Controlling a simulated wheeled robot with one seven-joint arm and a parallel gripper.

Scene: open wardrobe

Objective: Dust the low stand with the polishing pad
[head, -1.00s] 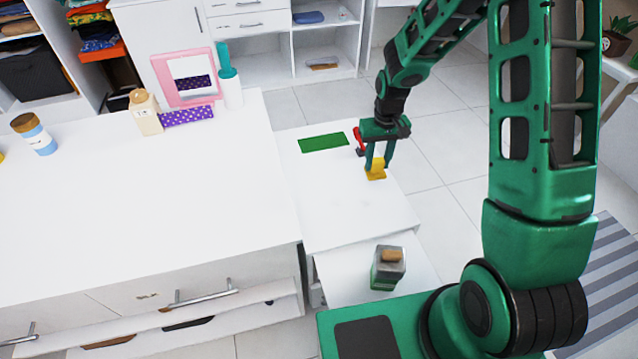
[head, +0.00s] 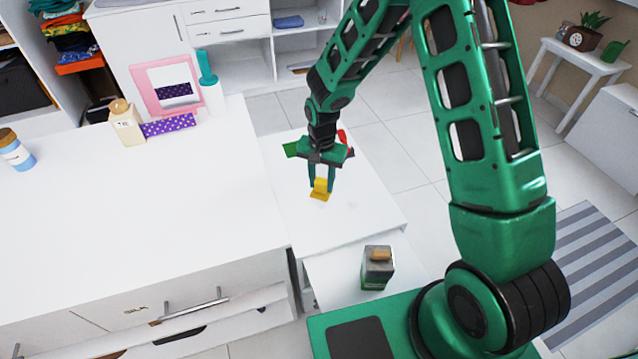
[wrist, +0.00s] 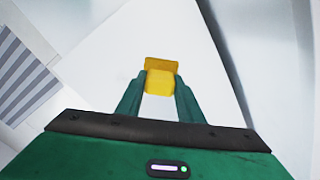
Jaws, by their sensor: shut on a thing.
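The yellow polishing pad (head: 320,189) is held between the fingers of my gripper (head: 321,180). In the wrist view the pad (wrist: 160,78) sits at the fingertips of my gripper (wrist: 160,88), with its flat yellow part out front. The low stand (head: 350,218) is the white-topped piece beside the long white dresser. The pad is over the middle of its top, at or very near the surface; I cannot tell whether it touches. The white top also shows in the wrist view (wrist: 185,40).
A green-grey container (head: 377,270) stands on a lower white surface in front. The dresser (head: 130,220) borders the stand on the left.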

